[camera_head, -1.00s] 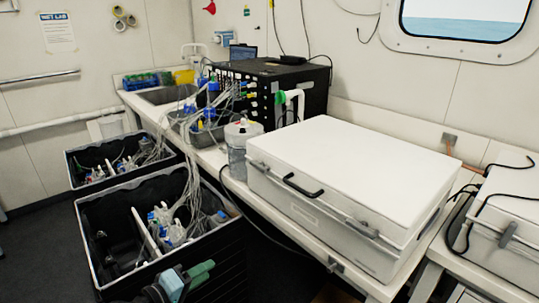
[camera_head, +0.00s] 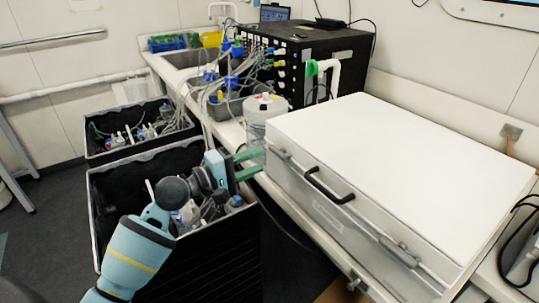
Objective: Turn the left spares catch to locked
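A large white case (camera_head: 390,160), likely the spares case, lies shut on the bench at the right. Its front has a dark handle (camera_head: 328,188) in the middle. The left catch (camera_head: 279,152) is a small grey piece near the front's left end; its setting is too small to tell. A right catch (camera_head: 399,250) sits nearer the front's right end. My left gripper (camera_head: 257,163) is open, its two green fingers apart and empty, pointing right at the case's left front end. It looks just short of the left catch. My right gripper is not in view.
A clear plastic jug (camera_head: 262,122) stands close behind the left fingers. Two black crates (camera_head: 215,262) with bottles and tubing stand on the floor under my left arm. A black instrument box (camera_head: 325,55) is at the back. Bare floor shows at the left.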

